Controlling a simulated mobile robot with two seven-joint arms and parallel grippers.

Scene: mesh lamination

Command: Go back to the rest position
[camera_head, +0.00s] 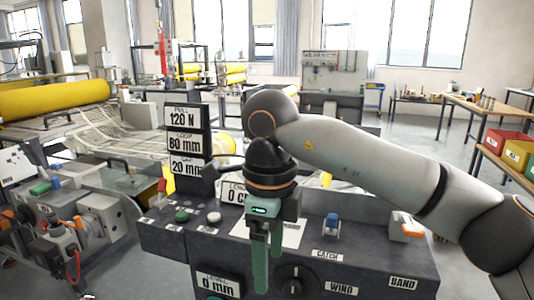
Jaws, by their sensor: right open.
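My right arm comes in from the right, reaches over the dark control console (400,262) and bends down at the wrist. My right gripper (267,268) hangs with its green fingers pointing down, in front of the console's middle. Its fingers are open, seen nearly edge-on, and nothing shows between them. It hides part of a label and of a white sheet on the console. Whether the fingers touch the console cannot be told. My left gripper is not in view.
The console bears a black knob (295,280), a blue switch (332,224), an orange-tipped switch (411,232), a green button (183,215) and a red lever (162,190). A display stack (186,140) stands behind. Machinery with a yellow roll (55,98) fills the left. Coloured bins (518,152) stand right.

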